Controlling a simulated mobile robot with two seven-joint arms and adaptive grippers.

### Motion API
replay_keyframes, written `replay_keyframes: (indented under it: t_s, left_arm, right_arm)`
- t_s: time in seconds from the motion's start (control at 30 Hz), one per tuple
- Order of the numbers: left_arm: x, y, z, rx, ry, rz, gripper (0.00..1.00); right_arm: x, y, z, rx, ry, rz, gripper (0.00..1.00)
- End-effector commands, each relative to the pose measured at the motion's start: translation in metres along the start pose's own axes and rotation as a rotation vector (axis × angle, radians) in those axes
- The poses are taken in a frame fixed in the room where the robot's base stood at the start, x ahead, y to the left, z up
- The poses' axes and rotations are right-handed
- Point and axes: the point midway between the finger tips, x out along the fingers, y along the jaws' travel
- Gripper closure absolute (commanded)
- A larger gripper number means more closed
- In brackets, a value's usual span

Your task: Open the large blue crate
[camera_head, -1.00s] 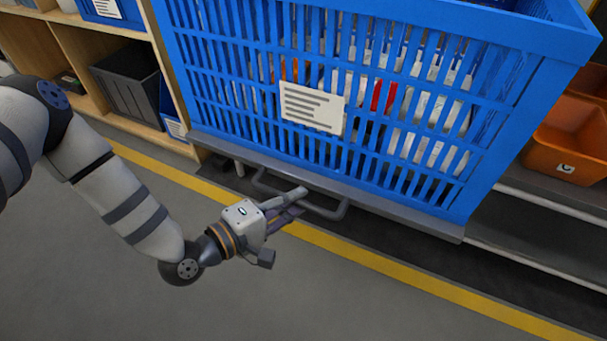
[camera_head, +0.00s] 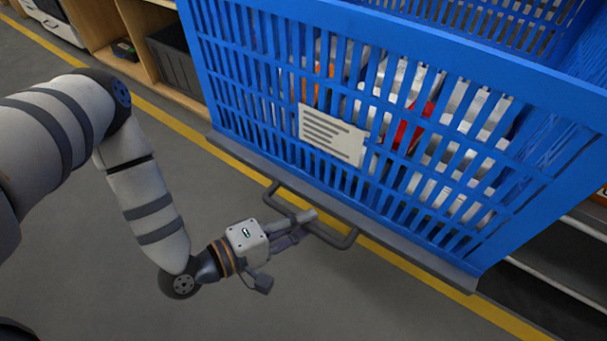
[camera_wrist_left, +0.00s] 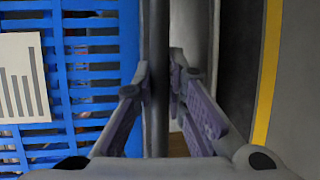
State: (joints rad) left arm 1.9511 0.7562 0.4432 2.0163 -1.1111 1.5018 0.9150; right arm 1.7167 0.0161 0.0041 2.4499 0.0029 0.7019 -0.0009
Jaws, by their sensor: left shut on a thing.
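The large blue crate (camera_head: 405,38) is a slatted box with a white label (camera_head: 333,135) on its front. It stands on a grey pull-out shelf (camera_head: 455,272) with a looped grey handle (camera_head: 337,241) at its front edge. My left gripper (camera_head: 300,222) is shut on the handle, in front of and below the crate. In the left wrist view the handle bar (camera_wrist_left: 157,85) runs between the two fingers (camera_wrist_left: 165,78), with crate slats (camera_wrist_left: 128,52) on the left. White, red and orange items show through the slats. My right gripper is out of view.
A wooden shelf unit (camera_head: 95,45) with a dark bin (camera_head: 178,65) stands at the upper left. A yellow floor line (camera_head: 175,122) passes under the pulled-out shelf. The grey floor (camera_head: 400,310) in front is clear. Rails (camera_head: 560,280) show at the lower right.

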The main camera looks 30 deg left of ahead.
Motion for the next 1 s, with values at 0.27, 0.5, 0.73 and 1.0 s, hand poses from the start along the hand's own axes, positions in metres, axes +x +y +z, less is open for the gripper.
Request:
replay_keyframes:
  t_s: [0.27,0.5,0.73,1.0]
  left_arm:
    - [0.0,0.0,0.001,-0.002,-0.001,0.001,0.67]
    - [-0.004,0.0,0.0,-0.001,-0.001,-0.001,0.67]
    - [-0.059,-0.001,0.0,-0.003,0.002,-0.004,0.67]
    - [-0.114,0.0,0.0,-0.001,0.0,-0.002,0.67]
  right_arm:
    - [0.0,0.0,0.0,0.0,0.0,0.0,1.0]
    - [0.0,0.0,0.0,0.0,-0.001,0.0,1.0]
    - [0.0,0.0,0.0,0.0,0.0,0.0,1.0]
    - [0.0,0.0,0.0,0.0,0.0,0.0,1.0]
